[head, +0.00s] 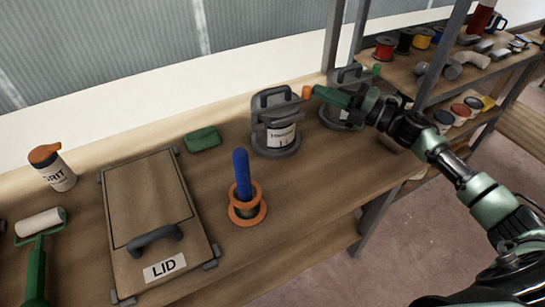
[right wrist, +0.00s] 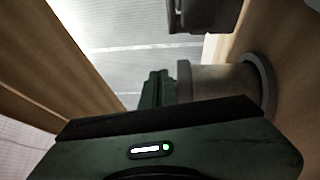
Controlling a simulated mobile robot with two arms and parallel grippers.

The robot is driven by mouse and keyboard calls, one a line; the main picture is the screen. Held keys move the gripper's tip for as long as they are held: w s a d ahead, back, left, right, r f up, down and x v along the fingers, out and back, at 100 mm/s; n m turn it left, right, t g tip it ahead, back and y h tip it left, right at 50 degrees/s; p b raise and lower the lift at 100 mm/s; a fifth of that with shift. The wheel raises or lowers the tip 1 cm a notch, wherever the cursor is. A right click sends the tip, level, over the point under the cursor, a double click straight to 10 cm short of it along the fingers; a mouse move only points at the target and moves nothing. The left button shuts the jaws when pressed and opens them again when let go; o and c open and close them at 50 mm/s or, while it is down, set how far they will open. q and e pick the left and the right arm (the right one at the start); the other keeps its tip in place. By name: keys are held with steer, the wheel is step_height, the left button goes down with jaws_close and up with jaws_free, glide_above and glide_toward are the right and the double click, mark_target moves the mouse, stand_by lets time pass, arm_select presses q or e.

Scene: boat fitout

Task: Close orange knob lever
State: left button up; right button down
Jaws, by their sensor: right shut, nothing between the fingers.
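The orange knob (head: 306,92) shows just right of the labelled grey canister (head: 275,125), near the top of it. Its lever arm is not clear to see. My right gripper (head: 318,92) has its green fingers shut and empty, with the tips at or very close to the knob; I cannot tell whether they touch. The right wrist view shows the shut fingers (right wrist: 157,88) beside a grey flanged cylinder (right wrist: 220,85); the orange knob is not visible there. A second grey canister (head: 351,76) with a green knob (head: 376,69) is partly hidden behind my right gripper. My left gripper is out of view.
An orange ring stand (head: 248,213) with a blue rod (head: 242,175), a green block (head: 202,139) and a LID panel (head: 150,200) lie left on the bench. A grey shelf post (head: 334,35) stands behind the gripper. Spools (head: 384,48) and paint pots fill the right shelf.

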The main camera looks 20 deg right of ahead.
stand_by(0.6)
steer(key=shift+r, duration=0.1)
step_height(320, 180, up, 20)
steer(key=p, duration=0.1)
